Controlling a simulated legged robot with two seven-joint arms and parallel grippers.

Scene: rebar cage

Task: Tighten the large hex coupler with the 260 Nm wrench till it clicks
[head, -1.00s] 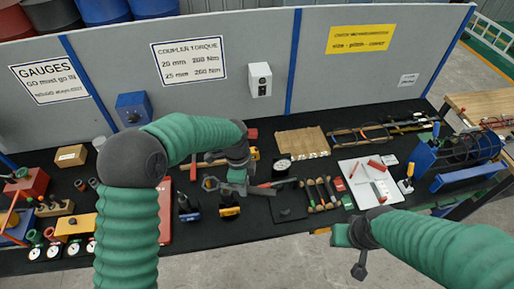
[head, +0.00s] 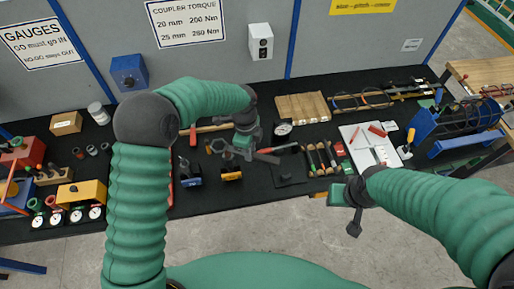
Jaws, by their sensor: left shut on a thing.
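My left gripper (head: 244,146) is shut on a grey wrench (head: 266,158) over the middle of the black bench. The wrench's forked end (head: 219,146) points left, and its shaft slants down to the right. A yellow-and-black fixture (head: 231,172) stands just below the wrench in the picture, and a blue-and-black one (head: 188,174) stands to its left. I cannot tell which of these holds the large hex coupler, or whether the wrench touches anything. My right gripper (head: 354,208) is out in front of the bench edge; its jaw opening is unclear.
A torque sign (head: 186,22) on the grey panel reads 20 mm 200 Nm and 25 mm 260 Nm. Dial gauges (head: 67,213) line the bench's front left. A white board (head: 370,150) and a blue rebar-cage stand (head: 445,140) are at right.

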